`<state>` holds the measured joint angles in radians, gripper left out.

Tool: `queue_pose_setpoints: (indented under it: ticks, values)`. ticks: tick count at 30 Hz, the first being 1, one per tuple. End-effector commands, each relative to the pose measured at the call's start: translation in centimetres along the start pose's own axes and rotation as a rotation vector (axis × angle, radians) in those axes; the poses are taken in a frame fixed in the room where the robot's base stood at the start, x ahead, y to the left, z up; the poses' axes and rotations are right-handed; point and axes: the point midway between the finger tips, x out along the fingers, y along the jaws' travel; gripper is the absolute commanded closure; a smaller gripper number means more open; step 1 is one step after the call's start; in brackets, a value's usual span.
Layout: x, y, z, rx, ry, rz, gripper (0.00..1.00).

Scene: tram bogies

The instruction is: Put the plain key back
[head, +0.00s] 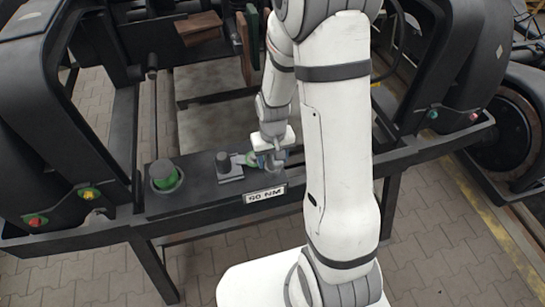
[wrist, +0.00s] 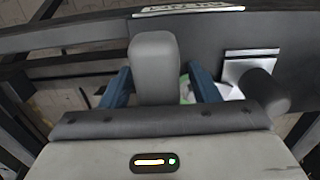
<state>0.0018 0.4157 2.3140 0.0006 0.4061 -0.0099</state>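My gripper (head: 270,163) points down over the right part of a dark bench beam, just above the "50 NM" label (head: 265,194). In the wrist view its two blue fingers (wrist: 160,85) stand apart, with a grey rounded block (wrist: 155,60) between them. I cannot tell whether the fingers press on the block or whether it is the plain key. A round green part (head: 251,159) is beside the fingers, partly hidden by them. A pale bar (wrist: 228,92) lies next to it. No other thing is clearly a plain key.
A dark grey cylinder on a light plate (head: 229,167) stands close left of my gripper. A green-ringed knob (head: 165,176) is farther left on the beam. Black housings with coloured buttons (head: 90,193) flank both sides. The paved floor in front is clear.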

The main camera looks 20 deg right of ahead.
Motion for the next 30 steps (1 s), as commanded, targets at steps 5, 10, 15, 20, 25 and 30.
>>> queue_pose_setpoints:
  ticks: [5, 10, 15, 20, 25, 30]
  values:
    - [0.0, 0.0, 0.0, 0.001, 0.000, 0.000, 0.42]
    - [-0.5, 0.0, 0.0, 0.001, 0.000, 0.000, 0.42]
    - [-2.3, 0.1, -0.1, 0.001, 0.005, 0.000, 0.42]
    - [-5.5, 0.1, -0.2, 0.001, 0.007, 0.000, 0.42]
    - [-8.8, 0.1, -0.1, 0.002, 0.007, 0.000, 0.42]
    - [-11.2, 0.1, -0.1, 0.002, 0.003, 0.000, 0.42]
